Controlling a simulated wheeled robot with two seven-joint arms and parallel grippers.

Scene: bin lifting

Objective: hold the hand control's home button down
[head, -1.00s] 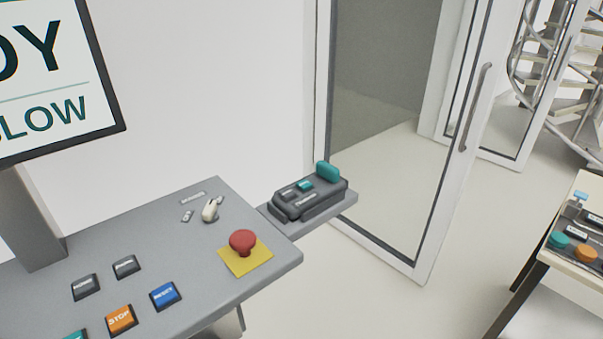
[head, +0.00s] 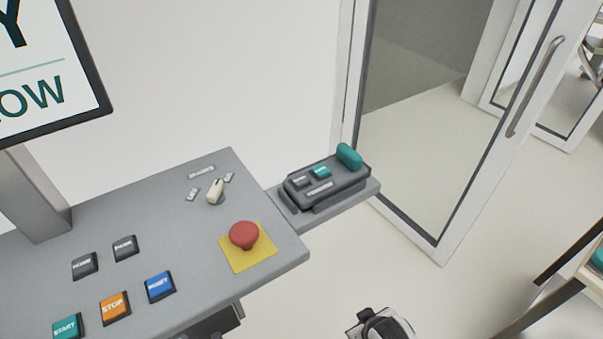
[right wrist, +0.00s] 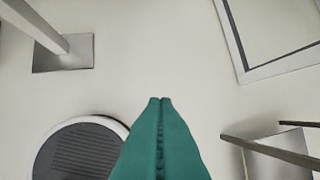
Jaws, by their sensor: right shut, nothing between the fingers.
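The hand control (head: 325,188) is a dark box on a small grey shelf (head: 350,196) at the console's right end. On its top are a grey key (head: 301,181), a teal key (head: 321,171) and a light label strip. A larger teal piece (head: 349,156) stands at its far right end. Its lettering is too small to read, so I cannot tell which key is home. My right gripper's green fingers (right wrist: 160,101) are shut and empty in the right wrist view, above the floor. Part of my right arm shows at the head view's bottom edge. My left gripper is not in view.
The console (head: 190,225) carries a red mushroom button (head: 243,236) on a yellow plate, a cream selector knob (head: 215,191) and several labelled keys. A monitor (head: 45,75) stands at left. A glass door (head: 440,150) stands behind the shelf. Open floor lies right of the console.

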